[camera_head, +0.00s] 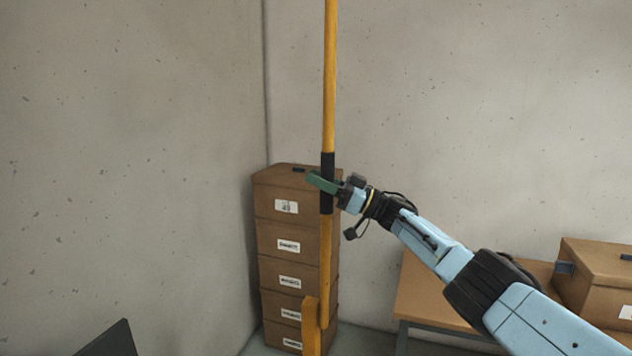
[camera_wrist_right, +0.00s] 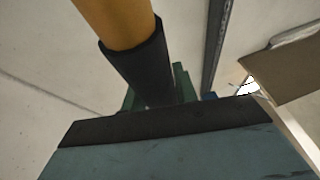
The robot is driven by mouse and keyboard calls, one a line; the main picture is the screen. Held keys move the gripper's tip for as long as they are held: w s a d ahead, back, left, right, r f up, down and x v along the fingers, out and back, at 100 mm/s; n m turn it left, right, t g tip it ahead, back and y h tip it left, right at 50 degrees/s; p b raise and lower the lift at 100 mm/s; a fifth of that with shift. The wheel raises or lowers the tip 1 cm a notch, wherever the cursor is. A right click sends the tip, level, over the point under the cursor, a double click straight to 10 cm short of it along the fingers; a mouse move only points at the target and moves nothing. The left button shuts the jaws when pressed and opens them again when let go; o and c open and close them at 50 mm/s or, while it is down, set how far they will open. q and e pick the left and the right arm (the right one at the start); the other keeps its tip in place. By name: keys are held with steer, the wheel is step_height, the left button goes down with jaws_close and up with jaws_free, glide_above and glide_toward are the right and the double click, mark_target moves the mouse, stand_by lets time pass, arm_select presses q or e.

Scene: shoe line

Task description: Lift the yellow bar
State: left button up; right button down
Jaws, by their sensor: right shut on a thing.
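The yellow bar (camera_head: 330,85) stands upright near the middle of the head view and runs out of the top of the picture. A black grip sleeve (camera_head: 327,163) wraps its middle. My right gripper (camera_head: 323,183) is shut on the bar at this sleeve, with its green fingers around it. In the right wrist view the yellow bar (camera_wrist_right: 115,20) comes down from the top into the black sleeve, between the green fingers of the right gripper (camera_wrist_right: 153,92). The lower bar meets a wider yellow piece (camera_head: 312,325) near the floor. My left gripper is not in view.
A stack of labelled brown boxes (camera_head: 284,240) stands in the corner behind the bar. A table (camera_head: 430,300) with brown boxes (camera_head: 600,275) is at the right, below my right arm. A dark object (camera_head: 108,342) shows at bottom left. Bare walls surround the bar.

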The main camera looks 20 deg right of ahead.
steer(key=c, duration=1.1)
jaws_free()
steer(key=shift+f, duration=0.15)
steer(key=b+v, duration=0.3)
steer(key=v, duration=1)
steer(key=shift+d, duration=0.2)
steer(key=shift+s, duration=0.1)
